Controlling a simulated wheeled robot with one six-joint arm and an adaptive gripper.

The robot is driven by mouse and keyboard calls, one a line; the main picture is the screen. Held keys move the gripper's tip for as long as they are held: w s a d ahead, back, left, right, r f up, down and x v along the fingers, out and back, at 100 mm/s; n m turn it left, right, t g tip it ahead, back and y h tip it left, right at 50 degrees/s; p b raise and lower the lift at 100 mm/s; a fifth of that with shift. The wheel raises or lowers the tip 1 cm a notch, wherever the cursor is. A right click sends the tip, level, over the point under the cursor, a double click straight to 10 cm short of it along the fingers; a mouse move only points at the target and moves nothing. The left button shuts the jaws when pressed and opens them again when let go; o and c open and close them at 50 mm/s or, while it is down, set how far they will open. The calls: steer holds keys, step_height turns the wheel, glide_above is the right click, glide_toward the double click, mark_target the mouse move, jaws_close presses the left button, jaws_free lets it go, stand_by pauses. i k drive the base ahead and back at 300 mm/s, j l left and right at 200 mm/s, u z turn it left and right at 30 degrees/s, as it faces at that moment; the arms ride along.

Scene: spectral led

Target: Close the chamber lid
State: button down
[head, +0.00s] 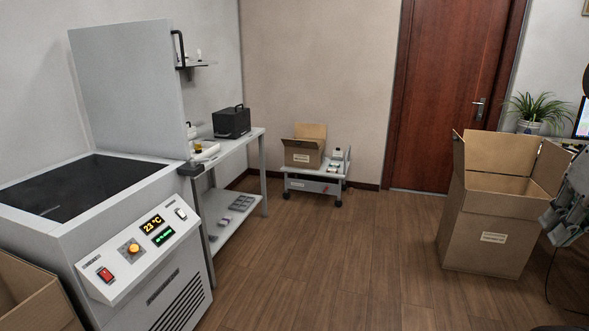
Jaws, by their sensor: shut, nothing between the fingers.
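The chamber (150,235) is a grey-white box at the left with a sloping control panel. Its lid (122,90) is a large flat grey panel standing up, nearly vertical, at the back of the opening. A black bar handle (179,48) is on the lid's right side. The dark chamber opening (85,185) is uncovered. My gripper (550,222) is at the right edge, partly cut off, in front of a cardboard box and far from the lid. It is shut and empty.
The large open cardboard box (487,238) stands on the floor at right. Another box (30,300) is at lower left, beside the chamber. A grey bench (256,137) adjoins the chamber, and a low cart (318,183) stands behind. The middle wooden floor (340,250) is clear.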

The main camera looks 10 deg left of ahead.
mark_target(128, 72)
steer(key=i+l, duration=0.1)
steer(key=i, duration=0.7)
steer(key=i+l+u, duration=0.1)
steer(key=i, duration=0.75)
